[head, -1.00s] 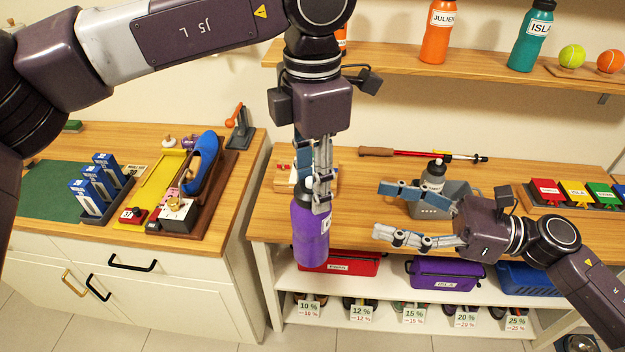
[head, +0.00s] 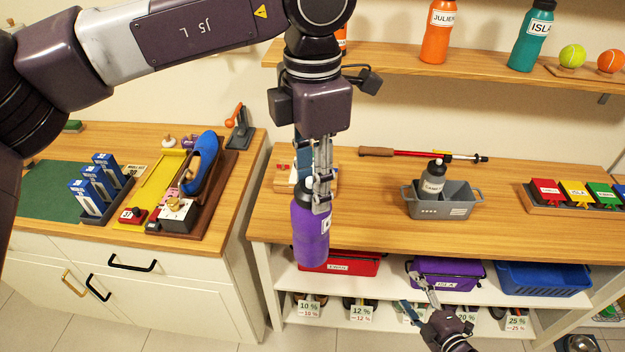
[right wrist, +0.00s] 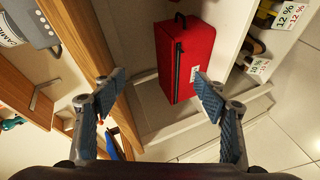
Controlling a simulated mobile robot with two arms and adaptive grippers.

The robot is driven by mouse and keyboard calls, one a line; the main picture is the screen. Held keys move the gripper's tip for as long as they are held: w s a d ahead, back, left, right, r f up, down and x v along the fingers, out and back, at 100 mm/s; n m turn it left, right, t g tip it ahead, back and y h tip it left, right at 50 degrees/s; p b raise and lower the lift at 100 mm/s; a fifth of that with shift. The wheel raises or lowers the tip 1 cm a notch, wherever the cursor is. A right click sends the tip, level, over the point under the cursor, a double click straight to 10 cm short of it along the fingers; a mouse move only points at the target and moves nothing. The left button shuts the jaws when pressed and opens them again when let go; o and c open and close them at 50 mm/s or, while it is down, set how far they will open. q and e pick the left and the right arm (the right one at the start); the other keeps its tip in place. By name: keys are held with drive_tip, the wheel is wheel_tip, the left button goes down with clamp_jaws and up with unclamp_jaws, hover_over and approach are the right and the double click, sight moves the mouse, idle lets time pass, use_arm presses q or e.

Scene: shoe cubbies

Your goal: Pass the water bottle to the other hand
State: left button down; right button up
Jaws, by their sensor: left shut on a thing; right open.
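The purple water bottle (head: 310,236) hangs upright in the head view, in front of the middle bench's left part. My left gripper (head: 320,190) points down and is shut on the bottle's upper part, hiding some of its cap and label. My right gripper (head: 417,296) is low in front of the bench's lower shelf, to the right of and below the bottle. It is open and empty. In the right wrist view its two blue-padded fingers (right wrist: 160,100) stand wide apart, with no bottle visible between them.
A grey basket (head: 465,210) holding a white-labelled bottle (head: 433,177) stands on the bench (head: 365,215). A red box (head: 345,265), a purple box (head: 425,268) and a blue bin (head: 540,279) sit on the lower shelf. The red box also shows in the right wrist view (right wrist: 190,60).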

drive_tip(key=s+a+f+m+g+h, duration=0.1)
drive_tip(key=s+f+m+g+h, duration=0.45)
drive_tip(key=s+f, duration=1.35)
drive_tip(key=s+a+f+m+g, duration=0.2)
drive_tip(key=s+f+m, duration=0.1)
drive_tip(key=s, duration=0.4)
drive_tip(key=s+a+f+m+g+y, duration=0.1)
drive_tip(key=s+a+f+m+g, duration=0.1)
drive_tip(key=s, duration=0.6)
drive_tip(key=s+a+f+m+g+y, duration=0.1)
drive_tip(key=s+a+f+m+g, duration=0.2)
drive_tip(key=s, duration=0.4)
drive_tip(key=shift+s+f+m, duration=0.25)
drive_tip(key=shift+f+m, duration=0.45)
drive_tip(key=shift+m, duration=0.15)
